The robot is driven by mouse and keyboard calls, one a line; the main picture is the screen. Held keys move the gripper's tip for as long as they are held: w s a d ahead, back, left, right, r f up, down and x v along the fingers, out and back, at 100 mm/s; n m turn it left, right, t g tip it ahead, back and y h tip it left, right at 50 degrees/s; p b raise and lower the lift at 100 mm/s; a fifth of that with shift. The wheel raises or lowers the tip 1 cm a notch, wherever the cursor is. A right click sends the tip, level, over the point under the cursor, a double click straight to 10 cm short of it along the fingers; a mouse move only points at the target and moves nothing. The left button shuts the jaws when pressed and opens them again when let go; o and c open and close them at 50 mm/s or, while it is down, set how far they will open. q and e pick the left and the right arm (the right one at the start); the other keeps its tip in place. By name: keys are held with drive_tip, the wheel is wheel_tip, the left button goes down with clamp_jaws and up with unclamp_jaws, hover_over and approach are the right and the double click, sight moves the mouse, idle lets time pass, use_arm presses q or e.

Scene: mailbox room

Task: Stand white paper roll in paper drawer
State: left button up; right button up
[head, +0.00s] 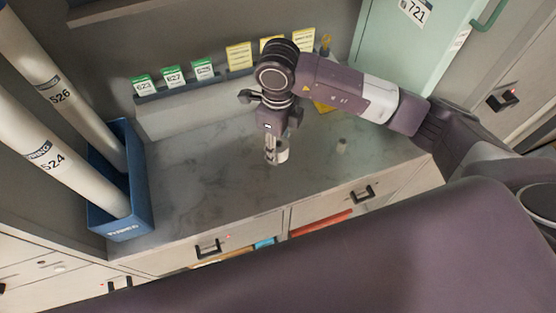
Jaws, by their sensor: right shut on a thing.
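My right gripper (274,155) points down over the grey marbled counter (200,180). It is shut on a small white, roll-like thing (283,155), probably the white paper roll, partly hidden by the fingers. I cannot tell whether it touches the counter. Below the counter's front edge are two drawers, a left one (185,259) and a right one (330,208). Both look slightly open, with yellow and blue contents showing in the left and red in the right. Which one is the paper drawer is unclear. My left gripper is out of view.
A blue bin (122,229) at the left holds tall white tubes marked 526 (50,82) and 524 (60,165). Green and yellow cards (173,77) line the back ledge. The counter's left half is clear.

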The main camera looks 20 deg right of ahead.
sight(286, 147)
wheel_tip(286, 147, up, 11)
drive_tip(key=shift+f+b, duration=0.15)
drive_tip(key=shift+b, duration=0.65)
drive_tip(key=n, duration=0.2)
drive_tip(key=s+d+n, duration=0.1)
drive_tip(key=n, duration=0.3)
drive_tip(key=shift+s+d, duration=0.2)
drive_tip(key=shift+d, duration=0.05)
drive_tip(key=s+d+n, duration=0.4)
drive_tip(key=s+n, duration=0.2)
drive_tip(key=n, duration=1.4)
drive_tip(key=shift+s+n, duration=0.35)
drive_tip(key=shift+n, duration=0.05)
drive_tip(key=shift+w+d, duration=0.1)
drive_tip(key=shift+d, duration=0.05)
